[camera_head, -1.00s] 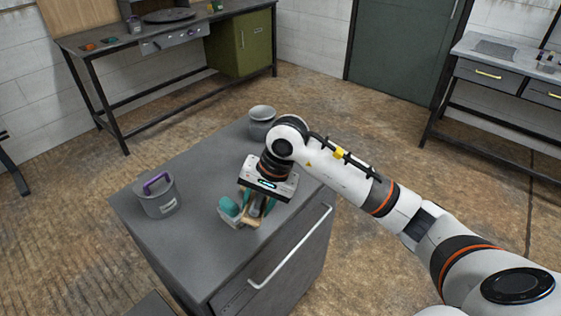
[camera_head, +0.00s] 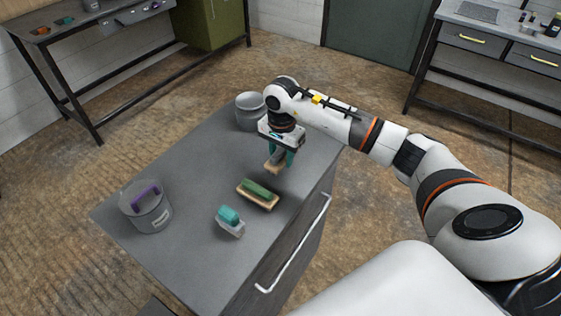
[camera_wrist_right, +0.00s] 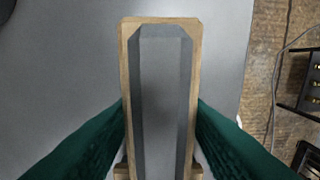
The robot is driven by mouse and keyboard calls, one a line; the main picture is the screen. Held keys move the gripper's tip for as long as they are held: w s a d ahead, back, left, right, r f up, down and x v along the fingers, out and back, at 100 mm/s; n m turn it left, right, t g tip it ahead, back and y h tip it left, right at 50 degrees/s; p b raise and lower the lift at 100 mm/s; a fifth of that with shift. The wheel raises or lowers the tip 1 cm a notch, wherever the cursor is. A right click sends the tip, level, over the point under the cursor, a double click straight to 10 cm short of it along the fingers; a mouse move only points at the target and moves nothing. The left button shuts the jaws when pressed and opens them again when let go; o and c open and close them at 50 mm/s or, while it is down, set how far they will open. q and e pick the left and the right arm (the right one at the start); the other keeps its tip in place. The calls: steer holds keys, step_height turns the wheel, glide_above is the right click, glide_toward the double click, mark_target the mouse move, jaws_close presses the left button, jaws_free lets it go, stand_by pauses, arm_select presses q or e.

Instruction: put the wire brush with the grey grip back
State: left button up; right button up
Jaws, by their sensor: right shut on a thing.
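The wire brush with the grey grip (camera_wrist_right: 165,95) has a pale wooden body around a long grey grip. It fills the middle of the right wrist view. My right gripper (camera_head: 279,156) is shut on it, with a green finger on each side. In the head view the brush (camera_head: 274,167) hangs below the gripper, apparently above the cabinet top (camera_head: 190,180), behind the other brushes. Its bristles are hidden. My left gripper is not in view.
A green-grip brush with a wooden body (camera_head: 258,195) and a teal-grip brush with a pale body (camera_head: 229,220) lie on the cabinet. A grey pot (camera_head: 249,112) stands at the back.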

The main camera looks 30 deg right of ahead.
mark_target(281, 164)
steer(key=shift+w+f, duration=0.1)
steer(key=shift+f, duration=0.25)
step_height(281, 164, down, 3)
steer(key=shift+f+p, duration=0.1)
steer(key=shift+p, duration=0.4)
steer(key=o, duration=1)
steer(key=shift+f, duration=0.1)
steer(key=shift+c, duration=0.2)
